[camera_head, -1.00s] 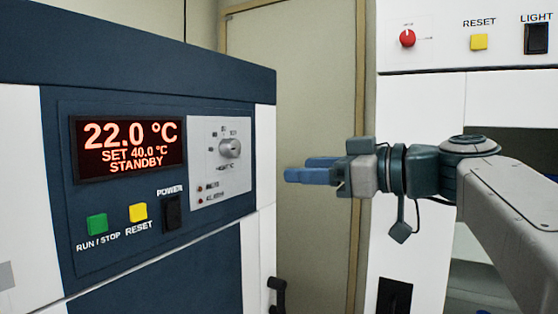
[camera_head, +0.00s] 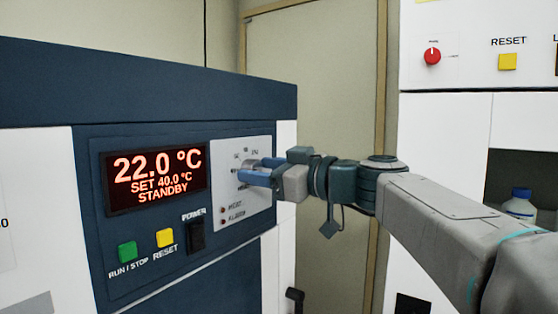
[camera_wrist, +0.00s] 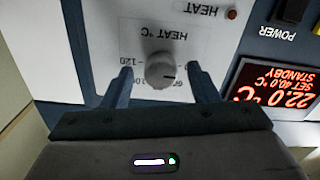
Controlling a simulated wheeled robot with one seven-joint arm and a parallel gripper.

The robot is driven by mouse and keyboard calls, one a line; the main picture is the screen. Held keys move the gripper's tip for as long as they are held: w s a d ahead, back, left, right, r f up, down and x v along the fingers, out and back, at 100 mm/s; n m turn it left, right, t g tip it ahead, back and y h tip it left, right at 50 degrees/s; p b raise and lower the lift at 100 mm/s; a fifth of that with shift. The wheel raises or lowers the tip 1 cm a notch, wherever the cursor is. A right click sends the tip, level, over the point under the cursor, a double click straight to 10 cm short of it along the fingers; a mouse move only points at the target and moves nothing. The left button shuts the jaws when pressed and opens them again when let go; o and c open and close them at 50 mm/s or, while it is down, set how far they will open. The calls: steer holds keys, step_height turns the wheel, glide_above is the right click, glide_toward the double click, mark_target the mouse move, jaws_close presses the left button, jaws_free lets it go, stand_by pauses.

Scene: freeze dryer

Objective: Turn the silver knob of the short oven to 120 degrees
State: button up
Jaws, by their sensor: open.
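The short oven (camera_head: 180,108) is a dark blue and white unit at the left of the head view. Its silver knob (camera_wrist: 160,71) sits on a white dial plate, seen upside down in the wrist view, with a dark pointer mark and a "120" label beside it. My gripper (camera_head: 262,172) is at the dial plate and mostly hides the knob in the head view. In the wrist view the open blue fingers (camera_wrist: 161,82) stand on either side of the knob, with gaps showing. The display (camera_head: 155,175) reads 22.0 °C, SET 40.0 °C, STANDBY.
Below the display are a green run/stop button (camera_head: 127,252), a yellow reset button (camera_head: 165,237) and a black power switch (camera_head: 196,236). A white unit at the right has a red knob (camera_head: 432,56) and a yellow button (camera_head: 508,62). A bottle (camera_head: 519,203) stands in its opening.

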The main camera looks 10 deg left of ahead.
steer(key=shift+a, duration=0.25)
steer(key=c, duration=1)
